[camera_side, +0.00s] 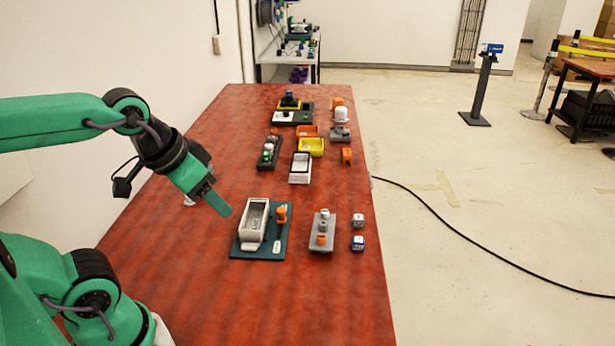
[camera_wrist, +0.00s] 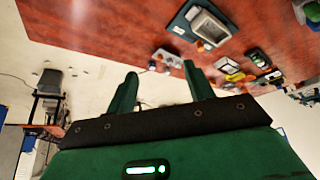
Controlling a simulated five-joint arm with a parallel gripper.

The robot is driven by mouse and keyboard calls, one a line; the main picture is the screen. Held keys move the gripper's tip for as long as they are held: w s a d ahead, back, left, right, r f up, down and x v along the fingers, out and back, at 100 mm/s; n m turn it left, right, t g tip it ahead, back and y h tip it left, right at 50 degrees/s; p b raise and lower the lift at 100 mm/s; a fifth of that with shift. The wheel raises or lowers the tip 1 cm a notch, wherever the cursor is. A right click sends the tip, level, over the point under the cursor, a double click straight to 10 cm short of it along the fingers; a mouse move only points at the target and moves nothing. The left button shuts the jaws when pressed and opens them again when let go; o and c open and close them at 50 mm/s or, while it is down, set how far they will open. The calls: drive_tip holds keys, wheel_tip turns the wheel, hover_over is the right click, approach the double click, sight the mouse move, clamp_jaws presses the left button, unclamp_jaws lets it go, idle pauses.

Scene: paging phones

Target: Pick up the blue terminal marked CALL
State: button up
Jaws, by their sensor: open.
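No thing with a readable CALL mark shows. In the side view, two small blue-and-white cubes stand on the right of the table: a nearer cube (camera_side: 358,243) and a farther cube (camera_side: 358,221). Their marks are too small to read. My gripper (camera_side: 220,205) is above the table, left of the teal board, apart from all these things. In the wrist view its two fingers (camera_wrist: 160,86) are spread with nothing between them.
A teal board (camera_side: 278,247) with a grey tray lies in front, beside a grey plate (camera_side: 318,246). Yellow (camera_side: 311,147), white (camera_side: 300,168) and orange (camera_side: 347,156) pieces crowd the table farther back. The near red tabletop is clear. A blue box (camera_side: 492,48) tops a floor stand.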

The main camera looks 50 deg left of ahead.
drive_tip(key=w+d+r+n+g, duration=0.1)
drive_tip(key=w+r+n, duration=0.1)
drive_tip(key=w, duration=0.7)
drive_tip(key=n+g, duration=0.5)
drive_tip(key=n, duration=0.1)
hover_over(358, 240)
wheel_tip(358, 240, down, 18)
drive_tip(key=shift+s+a+f, duration=0.1)
drive_tip(key=shift+s+a, duration=0.05)
drive_tip(key=shift+f, duration=0.25)
drive_tip(key=shift+w+f, duration=0.15)
drive_tip(key=shift+f, duration=1.8)
drive_tip(key=shift+w+f, duration=0.1)
drive_tip(key=shift+f, duration=1.85)
drive_tip(key=c, duration=1)
